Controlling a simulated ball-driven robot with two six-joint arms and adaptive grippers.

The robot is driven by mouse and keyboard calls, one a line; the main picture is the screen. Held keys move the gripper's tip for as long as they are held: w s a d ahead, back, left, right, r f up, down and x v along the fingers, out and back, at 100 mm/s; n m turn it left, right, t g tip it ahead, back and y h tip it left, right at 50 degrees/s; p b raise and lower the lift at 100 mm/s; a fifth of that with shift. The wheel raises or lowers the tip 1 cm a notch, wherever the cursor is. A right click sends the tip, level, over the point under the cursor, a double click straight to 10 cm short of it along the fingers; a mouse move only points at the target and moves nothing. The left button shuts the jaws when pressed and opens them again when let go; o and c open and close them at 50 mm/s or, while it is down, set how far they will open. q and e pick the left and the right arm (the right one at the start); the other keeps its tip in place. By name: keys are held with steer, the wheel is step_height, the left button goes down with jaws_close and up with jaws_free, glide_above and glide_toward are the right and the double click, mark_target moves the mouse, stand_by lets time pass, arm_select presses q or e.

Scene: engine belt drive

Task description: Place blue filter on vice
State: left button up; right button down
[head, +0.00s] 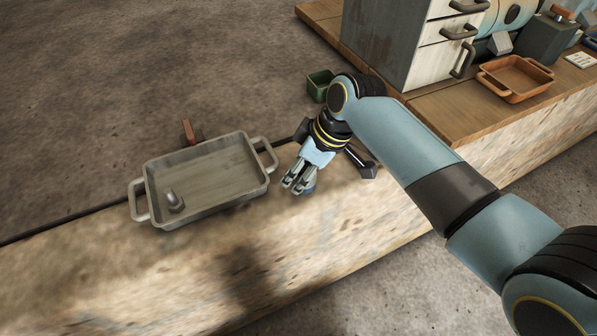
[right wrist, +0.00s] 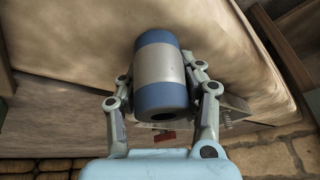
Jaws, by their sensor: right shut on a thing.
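The blue filter (right wrist: 162,72) is a cylinder with blue ends and a pale grey middle band. In the right wrist view it lies between the two fingers of my right gripper (right wrist: 162,80), which is shut on it. In the head view my right gripper (head: 297,187) is over the pale bench, right of the grey tray, and only a small blue bit of the filter (head: 309,188) shows beside the fingers. A dark metal piece with a bar (head: 362,166) shows behind my wrist; I cannot tell whether it is the vice. My left gripper is not in view.
A grey tray (head: 240,187) with a small metal part (head: 174,201) stands on the bench. A red-topped piece (head: 189,131) is behind it, and a green bin (head: 320,86) farther back. Drawers (head: 445,50) and an orange tray (head: 515,94) stand at upper right. The bench front is clear.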

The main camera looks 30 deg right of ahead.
steer(key=c, duration=0.8)
jaws_free()
steer(key=shift+c, duration=0.2)
